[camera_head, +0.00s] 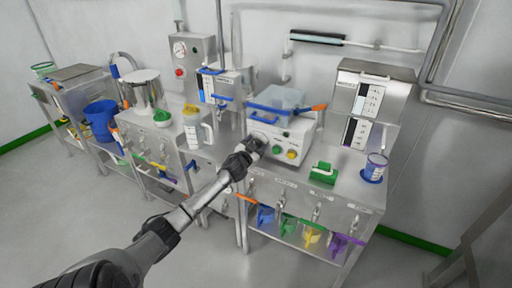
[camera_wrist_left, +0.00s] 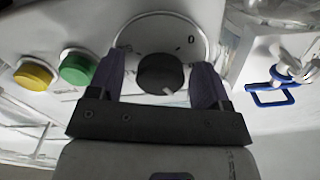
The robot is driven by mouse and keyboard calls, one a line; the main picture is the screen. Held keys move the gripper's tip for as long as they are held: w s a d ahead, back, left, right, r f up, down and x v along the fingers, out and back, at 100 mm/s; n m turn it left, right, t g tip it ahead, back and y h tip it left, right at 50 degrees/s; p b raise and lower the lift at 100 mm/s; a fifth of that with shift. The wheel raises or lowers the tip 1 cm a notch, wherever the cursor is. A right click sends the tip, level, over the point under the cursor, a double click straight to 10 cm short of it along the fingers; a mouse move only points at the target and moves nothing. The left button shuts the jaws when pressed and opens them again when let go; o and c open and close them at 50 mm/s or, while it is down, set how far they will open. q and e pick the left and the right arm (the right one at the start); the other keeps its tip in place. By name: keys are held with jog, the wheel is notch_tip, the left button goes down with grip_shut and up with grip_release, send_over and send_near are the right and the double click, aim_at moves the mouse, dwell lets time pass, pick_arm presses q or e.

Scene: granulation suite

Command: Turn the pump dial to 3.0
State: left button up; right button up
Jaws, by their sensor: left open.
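The white pump (camera_head: 298,134) stands on the steel bench with a green and a yellow button on its front. Its dial (camera_wrist_left: 160,73) is a black round knob on a pale round plate with tick marks; a "0" shows to the knob's upper right in the left wrist view. A short white mark shows on the knob's lower edge. My left gripper (camera_wrist_left: 161,76) is open, with one finger on each side of the knob. I cannot tell whether the fingers touch it. In the head view my left gripper (camera_head: 252,147) hides most of the dial. My right gripper is not in view.
The green button (camera_wrist_left: 76,68) and yellow button (camera_wrist_left: 33,74) sit beside the dial. A clear blue-rimmed container (camera_head: 277,97) rests on the pump. A green scoop-like item (camera_head: 323,173) and a blue-based cup (camera_head: 375,168) stand right of the pump. Coloured scoops hang below the bench edge.

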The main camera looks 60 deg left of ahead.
pick_arm(q)
jog(key=shift+w+a, duration=0.1)
jog(key=shift+c, duration=0.4)
jog(key=c, duration=0.8)
jog(key=shift+r+m+p, duration=0.15)
jog(key=shift+m+p, duration=0.55)
jog(key=shift+m, duration=0.1)
jog(key=shift+c, duration=0.2)
jog(key=shift+m+p, duration=0.7)
jog(key=shift+m, duration=0.5)
jog(key=m+p, duration=0.1)
jog(key=m, duration=0.2)
jog(key=shift+m, duration=1.3)
jog(key=shift+p, duration=0.3)
